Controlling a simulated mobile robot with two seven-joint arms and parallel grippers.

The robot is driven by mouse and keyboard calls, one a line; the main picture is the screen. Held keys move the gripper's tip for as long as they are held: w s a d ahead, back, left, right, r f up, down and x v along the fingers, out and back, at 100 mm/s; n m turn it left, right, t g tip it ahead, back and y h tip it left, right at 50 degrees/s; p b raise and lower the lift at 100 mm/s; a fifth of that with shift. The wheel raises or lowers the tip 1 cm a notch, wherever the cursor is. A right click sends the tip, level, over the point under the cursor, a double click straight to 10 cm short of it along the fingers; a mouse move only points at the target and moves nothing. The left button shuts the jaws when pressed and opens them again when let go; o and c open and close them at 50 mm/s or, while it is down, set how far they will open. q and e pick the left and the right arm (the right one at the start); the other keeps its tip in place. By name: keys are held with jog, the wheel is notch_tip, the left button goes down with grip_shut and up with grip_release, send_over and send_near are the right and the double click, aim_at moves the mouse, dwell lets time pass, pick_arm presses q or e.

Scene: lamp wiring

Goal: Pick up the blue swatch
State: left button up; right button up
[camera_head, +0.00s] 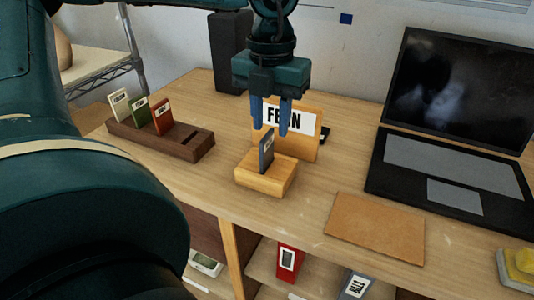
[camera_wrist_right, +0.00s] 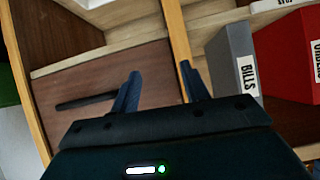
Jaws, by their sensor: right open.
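The blue swatch (camera_head: 266,152) stands upright in the slot of a small light wooden block (camera_head: 262,182) on the desk, with a pale label on its face. My left gripper (camera_head: 270,128) points straight down just above the swatch. Its two blue fingers are apart, with nothing seen between them; whether the tips reach the swatch's top edge is hard to tell. My right gripper (camera_wrist_right: 160,78) shows in the right wrist view, open and empty, facing shelves with binders. The swatch is not in that view.
A dark wooden rack (camera_head: 180,143) holds white, green and red swatches, with a free slot at its right. A FERN sign (camera_head: 306,127) stands close behind the block. A laptop (camera_head: 430,165) and a brown mat (camera_head: 375,228) are to the right. A grey BILLS binder (camera_wrist_right: 234,68) is below.

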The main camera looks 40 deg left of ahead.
aim_at(267, 135)
pick_arm(q)
jog(key=f, duration=0.4)
jog(key=shift+s+a+f+p, duration=0.1)
jog(key=shift+s+a+p, duration=0.15)
jog(key=shift+p, duration=0.1)
jog(key=shift+c, duration=0.4)
grip_shut()
